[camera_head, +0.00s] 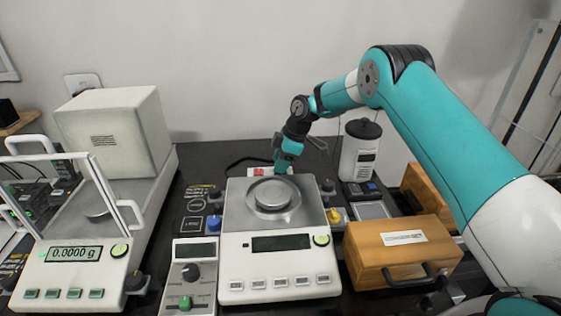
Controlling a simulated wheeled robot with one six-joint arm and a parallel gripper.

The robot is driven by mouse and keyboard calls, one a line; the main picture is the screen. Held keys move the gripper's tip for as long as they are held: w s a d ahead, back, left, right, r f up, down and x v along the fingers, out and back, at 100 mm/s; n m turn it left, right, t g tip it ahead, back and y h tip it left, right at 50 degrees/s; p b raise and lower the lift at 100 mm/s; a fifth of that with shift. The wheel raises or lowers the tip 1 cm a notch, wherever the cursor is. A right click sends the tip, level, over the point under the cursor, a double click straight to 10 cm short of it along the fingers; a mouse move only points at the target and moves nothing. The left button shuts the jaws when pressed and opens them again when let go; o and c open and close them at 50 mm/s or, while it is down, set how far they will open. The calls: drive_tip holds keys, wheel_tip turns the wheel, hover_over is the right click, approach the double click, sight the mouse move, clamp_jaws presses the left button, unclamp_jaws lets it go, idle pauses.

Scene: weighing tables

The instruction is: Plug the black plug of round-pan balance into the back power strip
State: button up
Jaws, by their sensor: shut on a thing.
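The round-pan balance (280,276) stands in the middle of the table, with its round metal pan (273,194) on top and a dark display in front. Behind it is the white back power strip (254,173), with a red part showing; the balance and my gripper hide much of it. My gripper (280,168) points down over the strip behind the pan, shut on the black plug. The plug itself is too small and covered to make out. A black cable (243,160) curves left from near my gripper. I cannot tell whether the plug touches a socket.
An enclosed balance (80,252) reading 0.0000 g stands left. A wooden box (402,250) and a white, black-lidded container (359,155) stand right. The wall (230,70) is close behind.

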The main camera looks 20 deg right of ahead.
drive_tip(key=shift+f, duration=0.2)
drive_tip(key=o, duration=1)
drive_tip(key=shift+r, duration=0.1)
